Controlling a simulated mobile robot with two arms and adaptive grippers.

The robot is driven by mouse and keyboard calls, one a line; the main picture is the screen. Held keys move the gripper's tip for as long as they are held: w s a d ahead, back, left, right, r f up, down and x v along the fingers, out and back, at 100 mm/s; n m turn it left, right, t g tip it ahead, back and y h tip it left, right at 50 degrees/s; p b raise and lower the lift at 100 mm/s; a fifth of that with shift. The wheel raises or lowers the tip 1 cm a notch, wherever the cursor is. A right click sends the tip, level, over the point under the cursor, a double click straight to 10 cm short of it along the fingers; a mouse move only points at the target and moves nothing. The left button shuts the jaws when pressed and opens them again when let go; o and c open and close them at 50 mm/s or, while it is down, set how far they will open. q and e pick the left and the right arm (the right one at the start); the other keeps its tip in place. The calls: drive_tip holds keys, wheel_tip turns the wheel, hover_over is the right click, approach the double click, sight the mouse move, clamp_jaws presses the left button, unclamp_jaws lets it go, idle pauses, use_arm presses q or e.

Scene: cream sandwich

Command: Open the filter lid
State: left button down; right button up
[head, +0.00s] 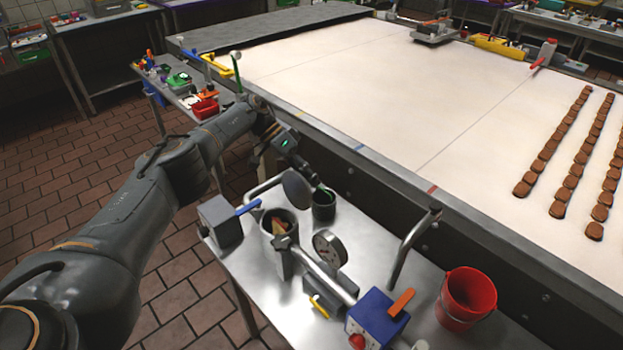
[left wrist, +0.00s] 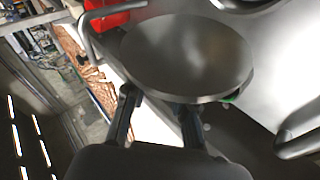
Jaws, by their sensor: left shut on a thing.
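The filter lid (head: 297,189) is a round grey metal disc. It stands tilted up, apart from the open rim of the filter pot (head: 268,222) on the steel table. Something orange-brown shows inside the pot. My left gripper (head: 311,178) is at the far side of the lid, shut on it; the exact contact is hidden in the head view. In the left wrist view the lid (left wrist: 190,55) fills the upper middle, just beyond the two fingers of the left gripper (left wrist: 158,100). My right gripper is not in view.
A dark cup (head: 324,208) stands right beside the lid. A round gauge (head: 330,248), pipes, a grey box with a blue lever (head: 222,220), a blue box with an orange lever (head: 376,318) and a red bucket (head: 466,298) crowd the table. The conveyor (head: 380,100) edge runs behind.

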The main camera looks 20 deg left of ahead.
use_arm(q)
drive_tip(key=shift+w+a+r, duration=0.25)
drive_tip(key=shift+a, duration=0.05)
idle(0.5)
drive_tip(key=c, duration=1.4)
unclamp_jaws()
drive_tip(key=shift+o, duration=1.4)
drive_tip(key=shift+w+a+f, duration=0.1)
drive_tip(key=shift+a+f, duration=0.1)
wheel_tip(320, 180, up, 10)
drive_tip(key=shift+d, duration=0.15)
drive_tip(key=shift+f, duration=0.1)
